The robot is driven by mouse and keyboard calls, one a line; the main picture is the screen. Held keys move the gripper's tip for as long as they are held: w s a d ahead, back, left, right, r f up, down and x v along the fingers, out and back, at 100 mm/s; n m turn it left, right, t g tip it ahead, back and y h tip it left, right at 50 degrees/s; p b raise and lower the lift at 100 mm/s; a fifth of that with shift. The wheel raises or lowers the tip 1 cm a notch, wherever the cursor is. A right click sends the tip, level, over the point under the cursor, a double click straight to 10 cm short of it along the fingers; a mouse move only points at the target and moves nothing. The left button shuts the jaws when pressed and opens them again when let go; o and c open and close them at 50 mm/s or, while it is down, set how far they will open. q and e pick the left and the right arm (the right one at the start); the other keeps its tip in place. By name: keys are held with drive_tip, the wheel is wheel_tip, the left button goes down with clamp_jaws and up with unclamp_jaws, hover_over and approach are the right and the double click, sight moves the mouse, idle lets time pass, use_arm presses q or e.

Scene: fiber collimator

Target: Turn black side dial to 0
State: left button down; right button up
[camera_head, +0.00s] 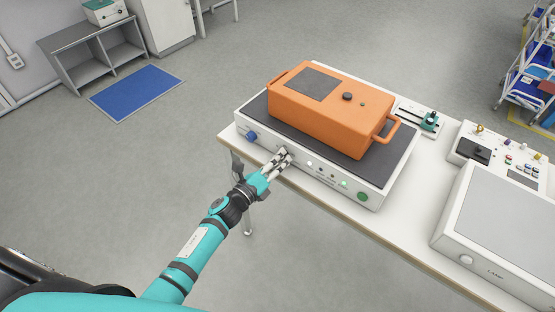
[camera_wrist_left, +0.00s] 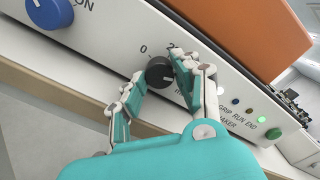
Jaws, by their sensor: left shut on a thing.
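The black side dial (camera_wrist_left: 158,73) is on the front panel of a white device (camera_head: 320,179). Marks "0" and "2" show above the dial in the left wrist view; its pointer setting is too small to tell. My left gripper (camera_head: 281,157) is at the panel, with its fingers on either side of the dial and shut on it; it also shows in the left wrist view (camera_wrist_left: 158,88). In the head view the gripper hides the dial. My right gripper is not in view.
A blue knob (camera_head: 252,135) sits left of the dial. A green button (camera_head: 362,196) and small lights are to its right. An orange box (camera_head: 325,115) stands on the device. More instruments, including a lamp unit (camera_head: 490,240), are on the table to the right.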

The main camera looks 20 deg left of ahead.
use_arm(q)
drive_tip(key=shift+n, duration=0.3)
drive_tip(key=n, duration=0.3)
drive_tip(key=n+p, duration=0.1)
drive_tip(key=n, duration=0.3)
drive_tip(key=n+p, duration=0.1)
drive_tip(key=n, duration=0.2)
drive_tip(key=shift+r+n, duration=0.1)
drive_tip(key=shift+n, duration=0.3)
drive_tip(key=n, duration=0.4)
drive_tip(key=shift+a+p, duration=0.1)
drive_tip(key=shift+p, duration=0.25)
drive_tip(key=n, duration=0.6)
drive_tip(key=shift+n+p, duration=0.4)
drive_tip(key=n, duration=0.5)
drive_tip(key=shift+n, duration=0.3)
